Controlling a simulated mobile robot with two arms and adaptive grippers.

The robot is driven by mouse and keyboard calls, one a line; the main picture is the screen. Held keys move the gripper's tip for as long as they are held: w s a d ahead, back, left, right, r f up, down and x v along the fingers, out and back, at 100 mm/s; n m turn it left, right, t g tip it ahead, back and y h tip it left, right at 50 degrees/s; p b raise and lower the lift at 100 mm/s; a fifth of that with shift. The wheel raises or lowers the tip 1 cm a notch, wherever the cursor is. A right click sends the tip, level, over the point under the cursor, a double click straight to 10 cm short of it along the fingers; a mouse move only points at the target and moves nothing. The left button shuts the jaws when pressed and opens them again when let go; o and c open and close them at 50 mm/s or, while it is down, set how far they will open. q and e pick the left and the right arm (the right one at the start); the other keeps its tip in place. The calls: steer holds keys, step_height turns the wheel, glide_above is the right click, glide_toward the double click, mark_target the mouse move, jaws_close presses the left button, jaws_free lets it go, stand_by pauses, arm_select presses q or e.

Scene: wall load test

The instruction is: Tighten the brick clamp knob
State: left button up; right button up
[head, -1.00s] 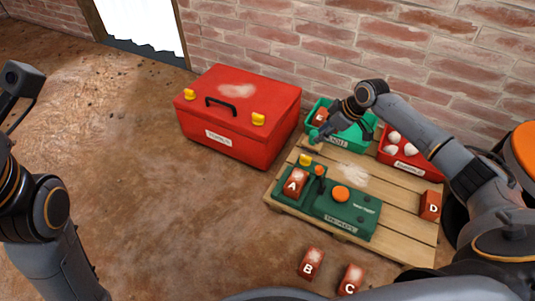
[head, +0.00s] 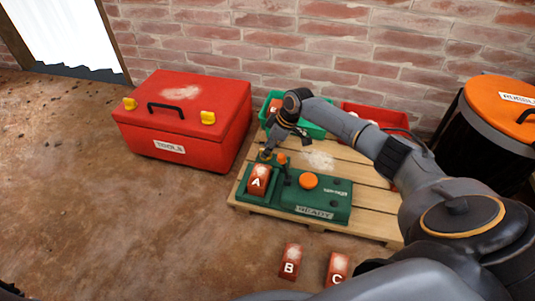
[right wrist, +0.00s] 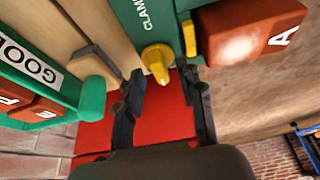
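Brick A (head: 260,176) sits in the green clamp tester (head: 336,205) on the wooden pallet; it also shows in the right wrist view (right wrist: 245,35). The yellow clamp knob (right wrist: 157,62) sticks out beside the "CLAMP" label in the right wrist view. In the head view it is mostly hidden by my right gripper (head: 267,152). In the right wrist view my right gripper (right wrist: 163,82) is open, its fingers apart on either side of the knob's end. I cannot see either finger touching the knob. My left gripper is out of view.
A red toolbox (head: 190,118) stands left of the pallet (head: 376,200). A green bin (head: 312,130) and a red bin (head: 374,109) stand behind the tester near the brick wall. Bricks B (head: 290,260) and C (head: 337,267) lie in front. A black barrel (head: 492,120) stands at right.

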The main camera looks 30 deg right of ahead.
steer(key=shift+w+a+f, duration=0.1)
steer(key=shift+w+f, duration=0.05)
steer(key=shift+f, duration=0.15)
jaws_close()
